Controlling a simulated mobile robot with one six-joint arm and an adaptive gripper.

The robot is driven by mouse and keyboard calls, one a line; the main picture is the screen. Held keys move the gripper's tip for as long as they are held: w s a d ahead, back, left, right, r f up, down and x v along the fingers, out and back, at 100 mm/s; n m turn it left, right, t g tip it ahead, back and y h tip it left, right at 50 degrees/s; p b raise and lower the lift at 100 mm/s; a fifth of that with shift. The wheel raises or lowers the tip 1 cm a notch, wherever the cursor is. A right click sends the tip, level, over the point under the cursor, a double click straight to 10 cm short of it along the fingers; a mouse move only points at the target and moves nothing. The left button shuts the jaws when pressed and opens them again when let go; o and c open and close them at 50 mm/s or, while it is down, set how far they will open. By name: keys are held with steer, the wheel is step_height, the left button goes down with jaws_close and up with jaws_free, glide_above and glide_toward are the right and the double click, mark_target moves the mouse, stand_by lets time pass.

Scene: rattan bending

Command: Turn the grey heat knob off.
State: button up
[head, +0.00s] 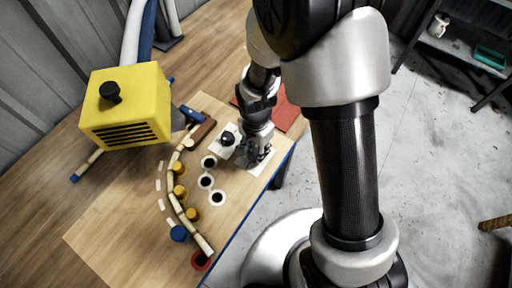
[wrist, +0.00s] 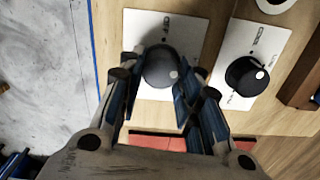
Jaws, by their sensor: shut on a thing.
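The grey knob (wrist: 160,64) sits on a white plate (wrist: 150,22) in the wrist view, with a pale dot on its lower right. My gripper (wrist: 164,78) is shut on this knob, one finger at each side. In the head view my gripper (head: 258,153) is down at a white plate (head: 259,168) near the table's blue front edge, and it hides the grey knob. The label on the plate is too small to read surely. A darker knob (wrist: 246,76) with a white mark stands apart on a second white plate (wrist: 262,36), to the right.
A yellow vented box (head: 128,97) stands on the wooden table (head: 110,215) at the left. Several pegs and a curved pale cane (head: 175,199) lie left of my gripper. A red mat (head: 287,112) lies behind it. Bare floor is right of the table.

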steer(key=n, duration=0.8)
steer(key=shift+a+p, duration=0.1)
steer(key=shift+p, duration=0.2)
steer(key=n, duration=0.4)
steer(key=shift+a, duration=0.1)
steer(key=shift+n, duration=2.2)
steer(key=o, duration=1)
steer(key=shift+o, duration=0.2)
